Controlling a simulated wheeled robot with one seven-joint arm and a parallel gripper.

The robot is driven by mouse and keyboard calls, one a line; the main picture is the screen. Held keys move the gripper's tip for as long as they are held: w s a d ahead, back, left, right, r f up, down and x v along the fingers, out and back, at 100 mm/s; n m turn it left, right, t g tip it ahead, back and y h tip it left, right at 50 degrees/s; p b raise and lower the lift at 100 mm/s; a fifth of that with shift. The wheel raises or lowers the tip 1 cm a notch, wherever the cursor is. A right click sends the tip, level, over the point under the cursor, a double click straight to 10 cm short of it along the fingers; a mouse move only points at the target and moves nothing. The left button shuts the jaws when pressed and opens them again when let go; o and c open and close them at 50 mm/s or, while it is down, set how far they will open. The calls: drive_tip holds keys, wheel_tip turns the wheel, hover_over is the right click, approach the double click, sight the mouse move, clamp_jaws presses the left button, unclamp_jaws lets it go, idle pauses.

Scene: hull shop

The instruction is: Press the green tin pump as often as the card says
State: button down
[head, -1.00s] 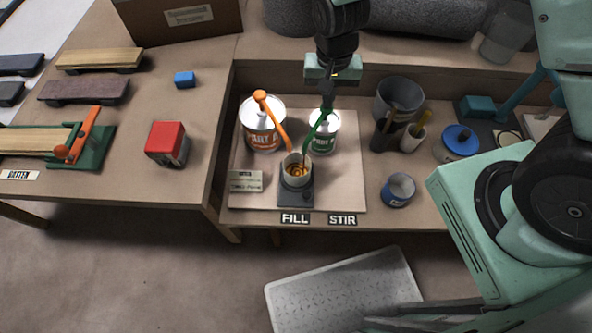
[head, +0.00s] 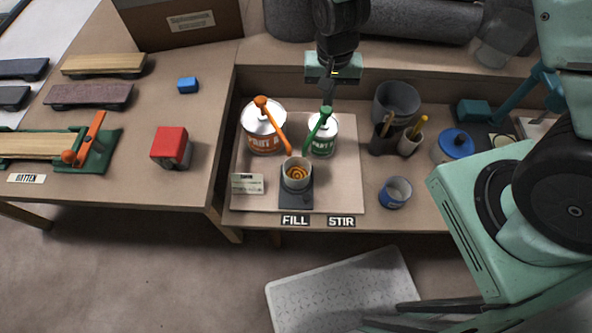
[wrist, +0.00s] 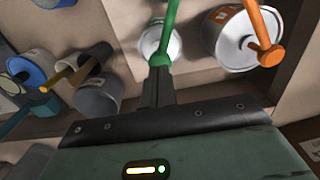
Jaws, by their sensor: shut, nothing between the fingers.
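The green tin (head: 322,137) is a white can with a green label and a green pump (head: 325,112) whose spout slopes down left toward the cup. My gripper (head: 328,99) is shut and empty, just above the green pump's head. In the wrist view the green pump (wrist: 163,55) lies right beyond the shut fingertips (wrist: 160,73); I cannot tell if they touch. The orange-pump tin (head: 264,140) stands to its left. A cup (head: 296,181) with an amber swirl inside sits on a dark scale (head: 295,200). The card (head: 247,184) lies left of the scale; its print is too small to read.
A grey bin (head: 396,98), two holders with sticks (head: 410,143), a blue-lidded tin (head: 456,146) and a small blue-white can (head: 395,191) stand to the right. FILL (head: 295,220) and STIR (head: 341,221) labels mark the front edge. A red block (head: 169,146) is on the left table.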

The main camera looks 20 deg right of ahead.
drive_tip(key=shift+f, duration=0.1)
idle(0.6)
drive_tip(key=shift+f+b, duration=1)
drive_tip(key=shift+f, duration=0.4)
drive_tip(key=shift+r, duration=0.15)
drive_tip(key=shift+r+p, duration=1.3)
drive_tip(key=shift+r, duration=0.05)
drive_tip(key=shift+r, duration=0.1)
wheel_tip(320, 180, up, 6)
drive_tip(key=p, duration=0.5)
